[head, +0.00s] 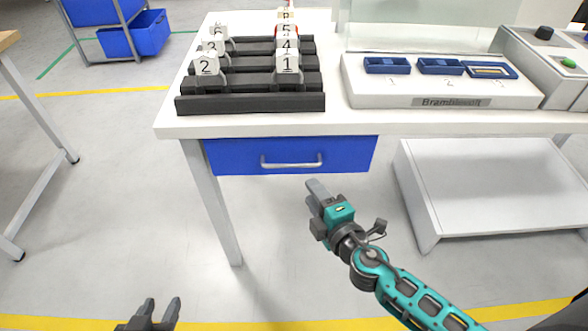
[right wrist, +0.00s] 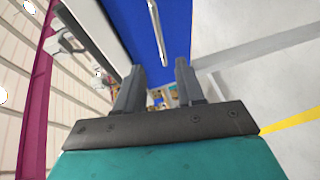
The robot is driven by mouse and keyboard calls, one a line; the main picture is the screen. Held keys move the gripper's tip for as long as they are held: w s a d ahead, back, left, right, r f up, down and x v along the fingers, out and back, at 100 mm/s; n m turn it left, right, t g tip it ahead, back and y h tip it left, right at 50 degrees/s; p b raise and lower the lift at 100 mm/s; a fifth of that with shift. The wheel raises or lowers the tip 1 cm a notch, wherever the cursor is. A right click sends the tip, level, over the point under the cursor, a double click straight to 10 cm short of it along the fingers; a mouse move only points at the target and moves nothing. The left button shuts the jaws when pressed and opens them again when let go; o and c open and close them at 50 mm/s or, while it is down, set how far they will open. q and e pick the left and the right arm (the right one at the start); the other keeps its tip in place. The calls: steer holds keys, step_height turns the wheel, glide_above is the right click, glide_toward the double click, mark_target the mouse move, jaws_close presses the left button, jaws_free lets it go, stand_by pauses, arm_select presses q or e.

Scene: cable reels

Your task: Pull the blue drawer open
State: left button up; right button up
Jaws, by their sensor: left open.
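The blue drawer (head: 230,156) sits under the front edge of the white table, its front close beneath the tabletop. Its silver bar handle (head: 291,164) runs across the middle of the front. My right gripper (head: 318,190) is below and slightly right of the handle, apart from it. In the right wrist view the right gripper (right wrist: 160,67) has its fingers spread with nothing between them. The blue drawer front (right wrist: 180,25) and the handle (right wrist: 158,35) show there beyond the fingertips. My left gripper (head: 162,303) is open and empty at the bottom left of the head view, far from the drawer.
The white tabletop (head: 240,124) carries a black rack (head: 250,103) with numbered tags and a white panel (head: 360,92) with blue trays. A table leg (head: 213,205) stands left of the drawer. A low white shelf (head: 490,190) is at right. Floor before the drawer is clear.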

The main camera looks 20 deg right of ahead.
steer(key=x, duration=1)
steer(key=shift+c, duration=0.3)
jaws_close()
